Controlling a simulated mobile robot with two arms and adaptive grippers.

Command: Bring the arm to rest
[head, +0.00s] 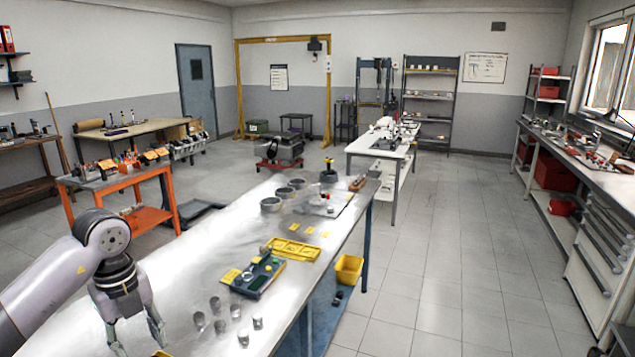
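My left arm (65,275) comes in from the left and bends down at its wrist. My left gripper (138,343) hangs at the lower left, over the near left part of the long metal worktable (185,265). Its two fingers point down and stand apart, with nothing seen between them. The fingertips are near the bottom edge of the picture, and I cannot tell their height above the table. My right gripper is not in view.
Several small metal cylinders (243,337) stand right of the gripper. Beyond them are a blue-green tray (258,279), a yellow tray (293,249) and grey rings (271,204). A yellow bin (348,269) is beside the table. Floor (430,260) to the right is clear.

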